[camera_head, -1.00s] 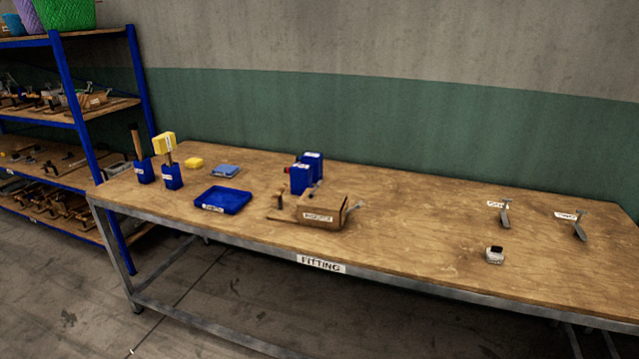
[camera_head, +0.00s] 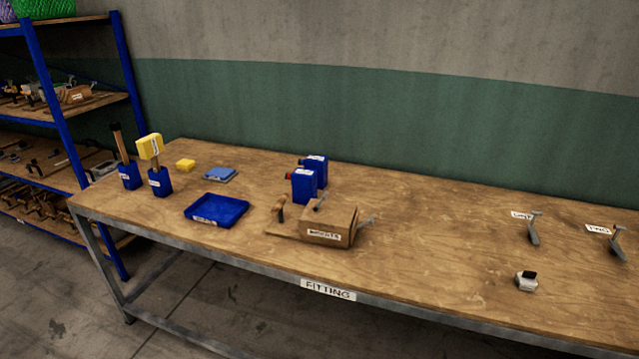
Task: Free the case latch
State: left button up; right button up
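A brown wooden case (camera_head: 330,225) with a white label stands near the front edge of the bench, left of its middle. A small upright brown handle (camera_head: 280,209) stands on the board at the case's left. Neither of my grippers is in view.
The bench (camera_head: 430,230) carries a blue tray (camera_head: 216,209), two blue containers (camera_head: 303,185), tools in blue holders (camera_head: 160,182), two grey brackets (camera_head: 533,232) and a small grey-white block (camera_head: 526,282). A shelf rack (camera_head: 60,120) stands left. The bench right of the case is largely clear.

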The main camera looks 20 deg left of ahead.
aim_at(317, 206)
jog(key=i+j, duration=0.45)
jog(key=i, duration=0.2)
jog(key=i+j, duration=0.45)
jog(key=i, duration=0.2)
